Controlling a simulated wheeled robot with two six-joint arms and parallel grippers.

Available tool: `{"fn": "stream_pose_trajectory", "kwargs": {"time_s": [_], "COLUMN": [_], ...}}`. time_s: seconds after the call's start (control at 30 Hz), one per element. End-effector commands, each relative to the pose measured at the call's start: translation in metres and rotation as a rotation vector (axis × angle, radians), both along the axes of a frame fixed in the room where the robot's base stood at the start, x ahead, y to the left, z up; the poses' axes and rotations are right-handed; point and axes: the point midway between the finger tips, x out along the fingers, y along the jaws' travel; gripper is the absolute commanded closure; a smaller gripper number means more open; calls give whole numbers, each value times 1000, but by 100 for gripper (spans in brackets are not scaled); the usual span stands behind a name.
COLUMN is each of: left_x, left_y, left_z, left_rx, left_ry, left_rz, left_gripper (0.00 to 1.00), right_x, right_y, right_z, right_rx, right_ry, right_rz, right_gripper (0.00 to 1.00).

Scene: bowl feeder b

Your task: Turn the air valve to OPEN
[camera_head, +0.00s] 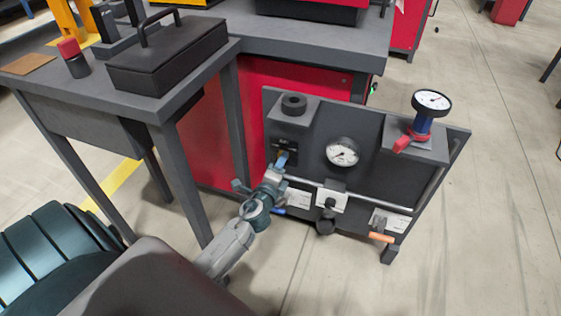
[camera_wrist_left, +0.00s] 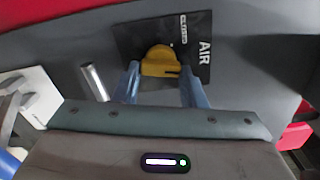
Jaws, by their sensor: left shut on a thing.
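The air valve's yellow handle (camera_wrist_left: 160,62) sits on a black plate (camera_wrist_left: 202,38) marked AIR in the left wrist view. Smaller lettering on the plate is hard to read. My left gripper (camera_wrist_left: 161,80) has its two blue fingers on either side of the handle and is shut on it. In the head view my left gripper (camera_head: 281,163) reaches the upper left of the dark panel (camera_head: 385,180), and it hides most of the valve. Which way the handle points relative to the markings cannot be told surely. My right gripper is not in view.
The panel carries a round gauge (camera_head: 342,152), a white-plated fitting (camera_head: 330,201), an orange handle (camera_head: 381,237) and a blue-bodied gauge (camera_head: 431,102) with a red lever. Open floor lies right.

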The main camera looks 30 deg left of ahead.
Motion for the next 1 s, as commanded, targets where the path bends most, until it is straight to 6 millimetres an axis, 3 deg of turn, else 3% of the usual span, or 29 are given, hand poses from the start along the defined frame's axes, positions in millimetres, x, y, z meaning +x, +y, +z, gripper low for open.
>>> {"fn": "stream_pose_trajectory", "kwargs": {"time_s": [0.5, 1.0], "left_x": [-1, -1], "left_y": [0, 1], "left_z": [-2, -4], "left_rx": [405, 542], "left_ry": [99, 133], "left_rz": [-2, -1], "left_gripper": [85, 85], "right_x": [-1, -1], "right_y": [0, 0], "right_z": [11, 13], "right_rx": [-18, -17], "right_ry": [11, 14], "right_rz": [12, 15], "right_gripper": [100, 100]}}
